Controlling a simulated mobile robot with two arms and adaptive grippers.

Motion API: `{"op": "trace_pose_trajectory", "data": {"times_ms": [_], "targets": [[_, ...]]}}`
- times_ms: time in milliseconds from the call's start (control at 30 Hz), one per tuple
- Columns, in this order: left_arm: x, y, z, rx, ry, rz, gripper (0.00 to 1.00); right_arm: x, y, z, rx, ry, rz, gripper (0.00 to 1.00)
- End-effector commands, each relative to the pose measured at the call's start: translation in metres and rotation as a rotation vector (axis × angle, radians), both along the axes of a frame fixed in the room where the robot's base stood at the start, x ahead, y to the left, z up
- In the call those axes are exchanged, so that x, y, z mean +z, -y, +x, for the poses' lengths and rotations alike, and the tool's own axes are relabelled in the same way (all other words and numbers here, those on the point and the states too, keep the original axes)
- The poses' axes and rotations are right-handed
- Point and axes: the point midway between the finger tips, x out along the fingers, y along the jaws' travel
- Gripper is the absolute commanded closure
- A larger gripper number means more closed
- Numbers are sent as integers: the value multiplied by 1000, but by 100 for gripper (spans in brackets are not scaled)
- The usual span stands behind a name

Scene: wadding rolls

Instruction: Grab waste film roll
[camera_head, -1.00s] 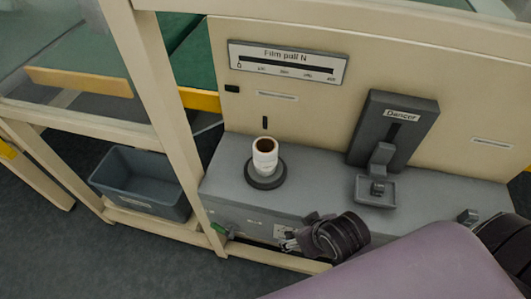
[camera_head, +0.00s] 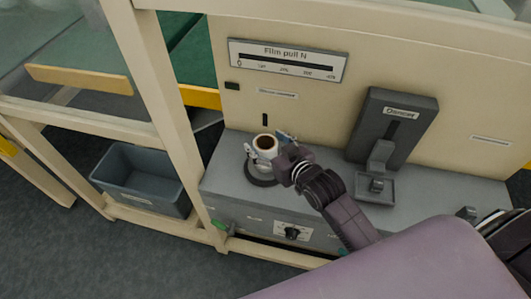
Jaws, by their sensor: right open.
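The waste film roll (camera_head: 265,146) is a short white roll with a brown core. It stands upright on a round dark base (camera_head: 258,178) on the grey bench. My right gripper (camera_head: 265,156) is at the roll, reaching in from the right. Its fingers are open, with one on the left side of the roll and the other on the right. The gripper hides part of the roll's right side. Whether the fingers touch the roll cannot be told. My left gripper is not in view.
A grey bin (camera_head: 145,180) stands on the lower frame shelf at the left, beyond a cream post (camera_head: 170,110). A dark Dancer unit (camera_head: 392,128) rises right of my arm. A panel marked Film pull N (camera_head: 287,61) is on the wall behind. A knob (camera_head: 291,233) is on the bench front.

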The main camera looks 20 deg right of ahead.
Motion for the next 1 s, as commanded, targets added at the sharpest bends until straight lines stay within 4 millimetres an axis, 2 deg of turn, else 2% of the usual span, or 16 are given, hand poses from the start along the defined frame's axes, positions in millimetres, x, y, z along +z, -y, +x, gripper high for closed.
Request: {"op": "trace_pose_trajectory", "data": {"times_ms": [533, 867, 1000], "targets": [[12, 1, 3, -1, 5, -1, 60, -25, -9, 48, 0, -1, 1, 34], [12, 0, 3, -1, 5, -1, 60, -28, -10, 52, 0, -1, 0, 34], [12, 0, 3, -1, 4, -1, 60, -28, -9, 52, 0, -1, 0, 47]]}}
